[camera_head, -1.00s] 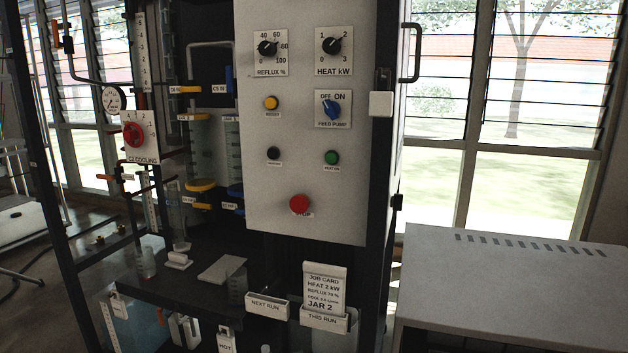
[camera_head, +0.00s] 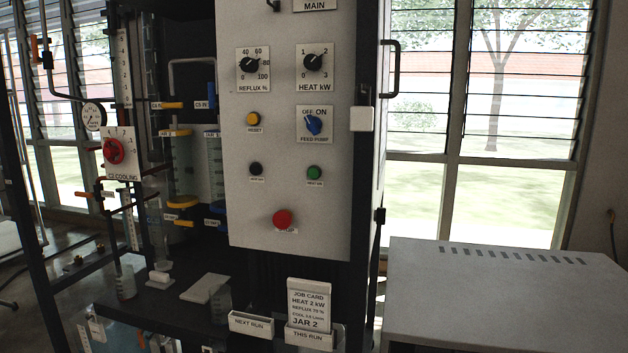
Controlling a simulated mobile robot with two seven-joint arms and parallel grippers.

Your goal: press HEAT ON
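The control panel (camera_head: 260,215) is an upright pale board in the middle of the view. The HEAT ON button (camera_head: 314,173) is a small green button at its lower right, with a small label under it. A black button (camera_head: 256,169) sits to its left, and the red STOP button (camera_head: 283,219) is below. The blue FEED PUMP switch (camera_head: 313,125) is above it. The HEAT kW knob (camera_head: 312,62) is near the panel's top right. Neither gripper shows in the view.
The REFLUX knob (camera_head: 249,65) and yellow RESET button (camera_head: 253,119) are on the panel's left. A job card (camera_head: 309,306) stands below in a holder. A grey slotted cabinet (camera_head: 500,290) stands at the right. A handle (camera_head: 397,75) juts out beside the panel.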

